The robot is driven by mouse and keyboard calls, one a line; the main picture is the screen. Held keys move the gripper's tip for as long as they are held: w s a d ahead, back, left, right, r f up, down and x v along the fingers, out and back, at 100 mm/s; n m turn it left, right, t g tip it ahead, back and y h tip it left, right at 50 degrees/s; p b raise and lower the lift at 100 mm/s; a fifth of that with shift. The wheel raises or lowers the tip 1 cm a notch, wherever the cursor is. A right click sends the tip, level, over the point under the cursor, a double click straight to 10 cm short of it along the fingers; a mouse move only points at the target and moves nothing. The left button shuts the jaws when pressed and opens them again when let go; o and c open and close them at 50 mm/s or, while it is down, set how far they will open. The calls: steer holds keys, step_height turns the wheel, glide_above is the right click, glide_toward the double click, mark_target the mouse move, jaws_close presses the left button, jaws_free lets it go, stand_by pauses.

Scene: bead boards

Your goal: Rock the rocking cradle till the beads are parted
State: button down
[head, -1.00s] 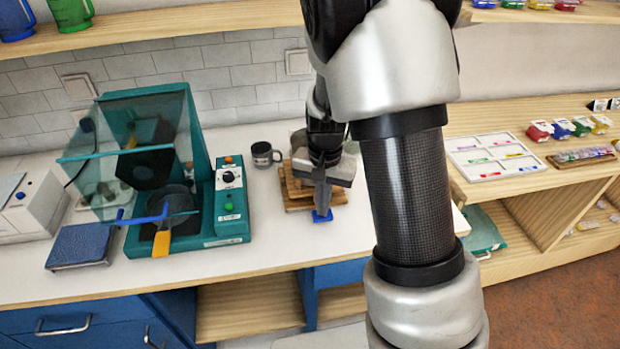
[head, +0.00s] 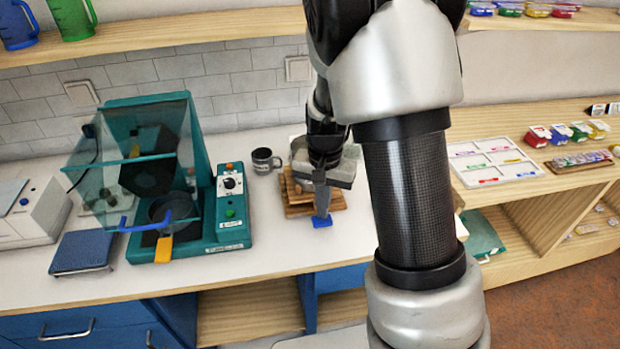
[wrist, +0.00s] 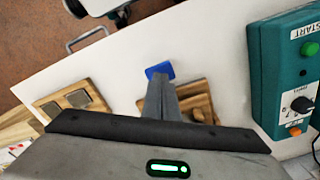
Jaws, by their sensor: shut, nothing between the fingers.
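The rocking cradle appears to be the stepped wooden piece (head: 298,209) on the white bench, with a blue tab (head: 322,221) at its front. My gripper (head: 322,213) is shut and empty, pointing down with its fingertips at the blue tab. In the wrist view the closed fingers (wrist: 160,85) end beside the blue tab (wrist: 160,71), seemingly touching it, and part of the wood (wrist: 198,106) shows behind them. My gripper hides most of the cradle, and I cannot see any beads in it.
A teal machine (head: 232,205) with a clear hood stands left of the cradle. A dark mug (head: 264,160) stands behind. A wooden block with grey squares (wrist: 74,104) lies on the other side. The bench strip in front of the tab is clear.

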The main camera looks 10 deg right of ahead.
steer(key=shift+f, duration=0.1)
stand_by(1.6)
steer(key=shift+f+b, duration=1.5)
steer(key=shift+f, duration=0.45)
steer(key=shift+r+p, duration=1.65)
steer(key=shift+r, duration=0.45)
step_height(320, 180, up, 6)
steer(key=p, duration=0.4)
steer(key=shift+p, duration=0.35)
